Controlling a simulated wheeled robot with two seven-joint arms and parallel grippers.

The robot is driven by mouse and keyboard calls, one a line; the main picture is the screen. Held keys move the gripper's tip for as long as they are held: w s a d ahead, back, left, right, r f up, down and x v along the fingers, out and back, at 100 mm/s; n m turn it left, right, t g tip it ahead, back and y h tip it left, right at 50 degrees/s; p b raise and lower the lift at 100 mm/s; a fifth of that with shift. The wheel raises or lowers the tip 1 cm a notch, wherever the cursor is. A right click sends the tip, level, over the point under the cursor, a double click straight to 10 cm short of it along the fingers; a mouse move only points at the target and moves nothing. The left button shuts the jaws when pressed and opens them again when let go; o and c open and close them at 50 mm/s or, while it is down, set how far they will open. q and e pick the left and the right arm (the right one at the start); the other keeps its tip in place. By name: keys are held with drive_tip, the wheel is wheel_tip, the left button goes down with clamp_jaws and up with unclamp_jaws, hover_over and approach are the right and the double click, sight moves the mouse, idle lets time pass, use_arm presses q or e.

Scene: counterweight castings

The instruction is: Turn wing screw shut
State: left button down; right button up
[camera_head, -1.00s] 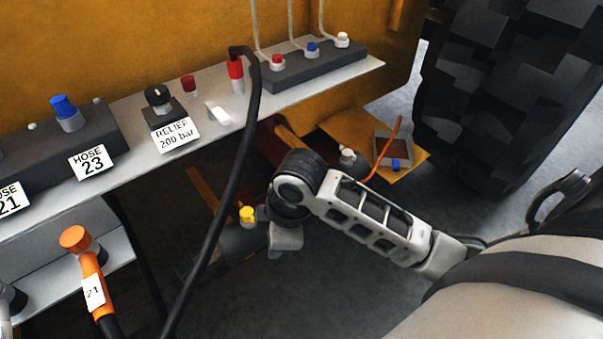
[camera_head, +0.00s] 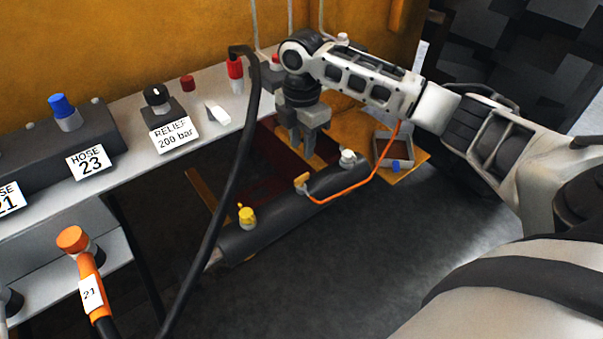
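A yellow fitting (camera_head: 246,216) with a small raised top stands on the dark cylinder (camera_head: 270,222) below the shelf. It may be the wing screw, but it is too small to be sure. A white fitting (camera_head: 348,158) sits near the cylinder's other end. My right gripper (camera_head: 305,147) points down above and behind the cylinder, up and to the right of the yellow fitting. Its fingers look slightly apart, with nothing seen between them. It touches neither fitting. My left gripper is out of view.
A black hose (camera_head: 232,180) hangs in front of the yellow fitting's left side. An orange cord (camera_head: 360,188) loops from a tan piece beside the cylinder. A relief knob (camera_head: 157,97) and red caps stand on the grey shelf (camera_head: 130,168). A small tray (camera_head: 378,146) lies right.

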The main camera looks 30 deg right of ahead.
sight(302, 176)
wheel_tip(302, 176, down, 10)
drive_tip(key=shift+r+b, duration=0.2)
drive_tip(key=shift+b, duration=0.3)
clamp_jaws()
